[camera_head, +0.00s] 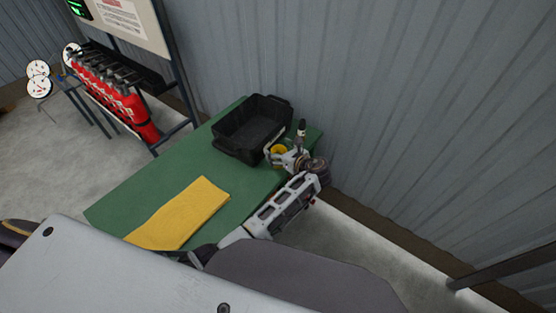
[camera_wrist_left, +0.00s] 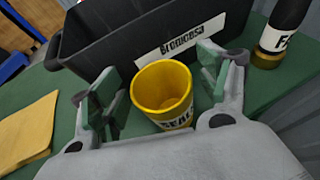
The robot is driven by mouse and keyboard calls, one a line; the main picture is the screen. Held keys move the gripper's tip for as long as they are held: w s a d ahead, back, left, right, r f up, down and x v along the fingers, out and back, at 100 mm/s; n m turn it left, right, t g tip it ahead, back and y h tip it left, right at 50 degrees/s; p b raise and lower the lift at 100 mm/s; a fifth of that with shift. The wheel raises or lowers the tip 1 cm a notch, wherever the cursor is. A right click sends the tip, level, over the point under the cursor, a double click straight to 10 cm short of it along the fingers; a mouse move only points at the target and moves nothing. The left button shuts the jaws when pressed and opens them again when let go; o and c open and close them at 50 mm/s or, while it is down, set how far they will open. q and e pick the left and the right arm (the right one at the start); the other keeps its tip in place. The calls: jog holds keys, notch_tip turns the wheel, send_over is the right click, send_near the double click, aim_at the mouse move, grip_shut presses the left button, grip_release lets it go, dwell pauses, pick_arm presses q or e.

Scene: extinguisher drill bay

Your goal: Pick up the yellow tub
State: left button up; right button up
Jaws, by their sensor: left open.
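The yellow tub (camera_wrist_left: 164,92) stands upright on the green table, open at the top, with a white label partly showing on its front. In the head view the tub (camera_head: 278,150) is partly covered by my left gripper (camera_head: 279,155). In the left wrist view my left gripper (camera_wrist_left: 158,93) is open, with one finger on each side of the tub. A gap shows on the left side; on the right I cannot tell whether the finger touches. My right gripper is not in view.
A black bin (camera_head: 253,128) labelled "Bromcasa" stands just behind the tub. A dark bottle (camera_wrist_left: 279,36) stands to the right. A folded yellow cloth (camera_head: 183,213) lies on the green table (camera_head: 150,187). Red extinguishers (camera_head: 115,98) hang on a rack at left. A corrugated wall borders the table.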

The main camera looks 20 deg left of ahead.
pick_arm(q)
jog(key=c, duration=1.4)
jog(key=shift+c, duration=0.7)
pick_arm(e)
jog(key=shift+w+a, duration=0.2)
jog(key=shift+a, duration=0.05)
